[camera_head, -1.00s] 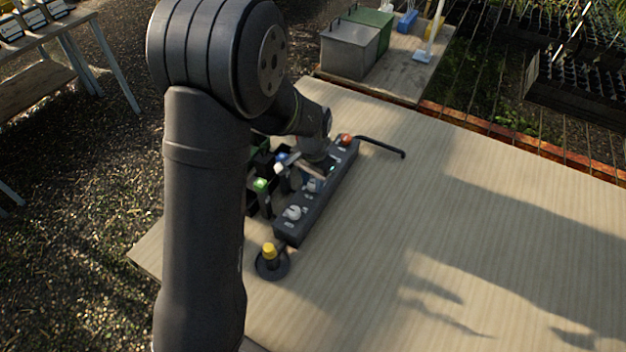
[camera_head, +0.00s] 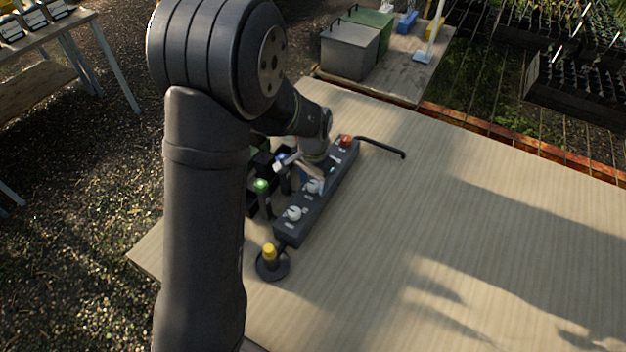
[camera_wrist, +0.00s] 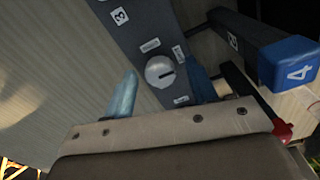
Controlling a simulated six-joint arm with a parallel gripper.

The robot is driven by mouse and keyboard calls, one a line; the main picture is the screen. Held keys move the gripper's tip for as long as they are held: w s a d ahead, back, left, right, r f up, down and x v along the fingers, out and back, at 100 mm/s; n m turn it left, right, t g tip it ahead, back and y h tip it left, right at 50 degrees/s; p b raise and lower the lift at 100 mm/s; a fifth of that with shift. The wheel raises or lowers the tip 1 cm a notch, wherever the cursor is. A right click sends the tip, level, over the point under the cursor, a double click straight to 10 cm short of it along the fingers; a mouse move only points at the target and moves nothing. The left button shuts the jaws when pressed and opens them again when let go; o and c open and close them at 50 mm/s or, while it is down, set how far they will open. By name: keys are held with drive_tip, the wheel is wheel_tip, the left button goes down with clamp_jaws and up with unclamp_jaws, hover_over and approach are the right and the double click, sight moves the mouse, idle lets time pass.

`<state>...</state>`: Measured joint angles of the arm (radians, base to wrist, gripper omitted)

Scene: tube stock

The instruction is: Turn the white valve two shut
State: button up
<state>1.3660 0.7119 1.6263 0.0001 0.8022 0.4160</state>
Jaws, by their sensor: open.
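A dark control panel (camera_head: 285,232) lies along the left of the table with white round knobs on it. The nearest white knob (camera_head: 294,212) is clear of my gripper. A second white knob (camera_head: 312,187) sits just below my gripper (camera_head: 312,178). In the wrist view a white knob (camera_wrist: 160,72) with a dark pointer line lies between my two fingertips (camera_wrist: 163,88). My gripper is open, with a finger to either side of it and no clear contact. The pointer faces right; small labels around it are unreadable. A "3" label shows farther along the panel; this knob's number is hidden.
A red knob (camera_head: 345,141) is at the panel's far end, near a bent black rod (camera_head: 381,147). A yellow-topped button (camera_head: 270,252) stands at the near end. Dark posts, one with a blue "4" block (camera_wrist: 290,64), stand beside the panel. The table's right side is clear.

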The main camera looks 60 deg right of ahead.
sight(313, 184)
drive_tip(key=shift+r, duration=0.1)
wheel_tip(313, 184, up, 17)
drive_tip(key=shift+r, duration=0.15)
idle(0.8)
wheel_tip(313, 184, down, 18)
drive_tip(key=shift+r, duration=0.2)
idle(0.3)
drive_tip(key=shift+r, duration=0.1)
